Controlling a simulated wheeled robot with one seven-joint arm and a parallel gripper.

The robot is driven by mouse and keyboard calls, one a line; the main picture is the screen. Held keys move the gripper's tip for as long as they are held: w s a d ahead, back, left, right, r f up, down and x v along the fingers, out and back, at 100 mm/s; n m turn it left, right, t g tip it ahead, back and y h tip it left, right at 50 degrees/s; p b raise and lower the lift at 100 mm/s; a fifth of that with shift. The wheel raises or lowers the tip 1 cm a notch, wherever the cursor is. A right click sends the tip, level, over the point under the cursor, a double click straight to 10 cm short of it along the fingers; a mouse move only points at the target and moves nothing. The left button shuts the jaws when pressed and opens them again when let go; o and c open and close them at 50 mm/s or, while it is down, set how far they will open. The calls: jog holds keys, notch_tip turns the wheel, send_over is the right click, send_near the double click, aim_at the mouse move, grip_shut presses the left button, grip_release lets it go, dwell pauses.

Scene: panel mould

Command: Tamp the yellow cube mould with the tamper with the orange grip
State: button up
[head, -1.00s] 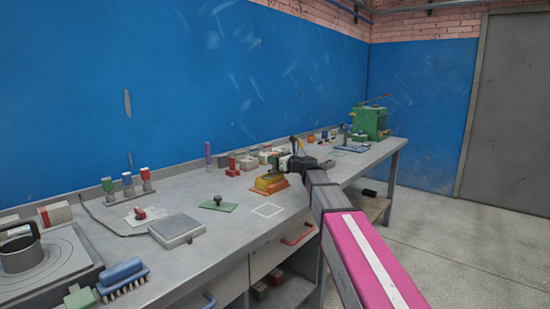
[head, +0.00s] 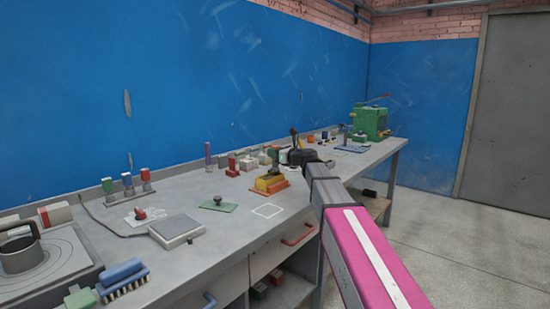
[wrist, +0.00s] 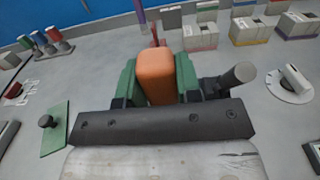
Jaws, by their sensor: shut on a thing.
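The yellow cube mould (head: 268,185) sits on an orange base near the middle of the bench in the head view. My gripper (head: 284,158) is just above and to the right of it, at the end of my arm. In the wrist view my gripper's green pads are shut on the orange grip (wrist: 155,78) of the tamper, one pad on each side. The tamper's lower end is hidden in the wrist view. It is too small in the head view to tell whether it touches the mould. The mould is hidden in the wrist view.
A green plate with a dark knob (head: 218,205) lies left of the mould. Several small blocks (wrist: 248,30) stand behind. A white dial (wrist: 292,80) is at the right. A white outlined square (head: 267,210) on the bench in front is empty.

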jog(key=shift+r, duration=0.15)
jog(key=shift+r, duration=3.45)
